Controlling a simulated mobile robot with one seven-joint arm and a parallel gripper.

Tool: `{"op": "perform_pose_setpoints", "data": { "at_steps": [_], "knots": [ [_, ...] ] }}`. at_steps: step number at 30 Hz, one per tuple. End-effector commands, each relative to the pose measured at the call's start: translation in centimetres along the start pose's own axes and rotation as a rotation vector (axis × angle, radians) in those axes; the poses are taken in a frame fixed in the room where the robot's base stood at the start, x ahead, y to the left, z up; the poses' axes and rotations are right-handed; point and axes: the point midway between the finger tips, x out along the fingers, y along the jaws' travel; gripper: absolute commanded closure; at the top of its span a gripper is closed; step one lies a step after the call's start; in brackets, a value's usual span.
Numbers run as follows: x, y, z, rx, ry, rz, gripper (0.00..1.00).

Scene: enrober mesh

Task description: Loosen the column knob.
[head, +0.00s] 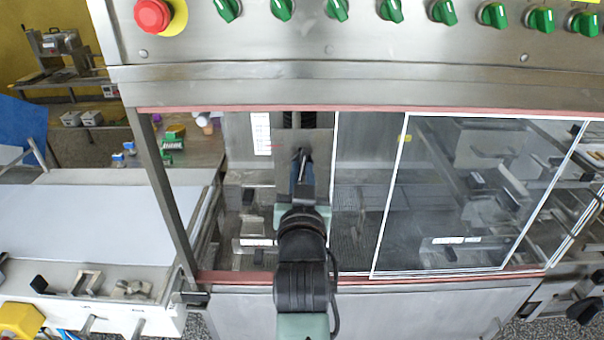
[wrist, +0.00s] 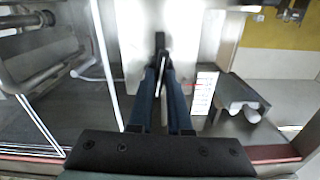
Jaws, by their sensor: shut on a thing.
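The column knob is a small dark handle on the pale metal column plate inside the machine's window opening. It shows in the wrist view (wrist: 160,42) at the fingertips and in the head view (head: 302,153) just beyond them. My gripper (head: 301,170) reaches through the opening to the column (head: 318,142). In the wrist view, its two blue fingers (wrist: 160,72) converge and are shut on the knob. The fingers hide part of the knob, so its exact turn is hard to tell.
Clear sliding panels with white edges (head: 388,196) close the right part of the opening. A red-brown strip (head: 240,277) edges its bottom. A control panel with several green knobs (head: 337,9) and a red button (head: 152,15) is above. A white belt (head: 100,220) lies at left.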

Motion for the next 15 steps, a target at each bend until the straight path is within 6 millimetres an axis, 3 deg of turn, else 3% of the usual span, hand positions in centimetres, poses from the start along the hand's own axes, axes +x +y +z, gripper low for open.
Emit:
{"op": "perform_pose_setpoints", "data": {
  "at_steps": [15],
  "knots": [
    [0.0,0.04,-0.04,-0.096,0.001,0.001,1.0]
  ]
}}
